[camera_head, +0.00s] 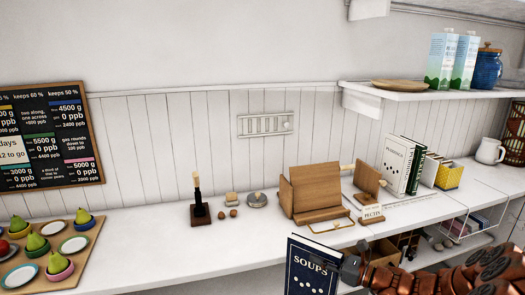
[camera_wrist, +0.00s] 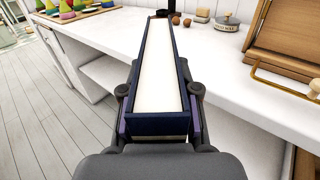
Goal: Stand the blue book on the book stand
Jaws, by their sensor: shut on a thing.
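The blue book (camera_head: 312,268), with "SOUPS" on its cover, is upright in the head view, in front of the counter's front edge. In the wrist view the book (camera_wrist: 159,65) points away from me, its white page edges facing up. My gripper (camera_wrist: 160,92) is shut on it, one finger on each cover. In the head view my gripper (camera_head: 352,272) comes in from the lower right. The wooden book stand (camera_head: 316,190) stands empty on the counter, with a brass wire loop at its front. It also shows in the wrist view (camera_wrist: 286,45), to the right of the book.
A wooden tray (camera_head: 82,262) with pears and plates is at the left. A dark post on a base (camera_head: 200,213) and small round items stand left of the stand. A smaller wooden stand (camera_head: 368,180), books (camera_head: 397,164) and a yellow basket (camera_head: 449,177) are to its right.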

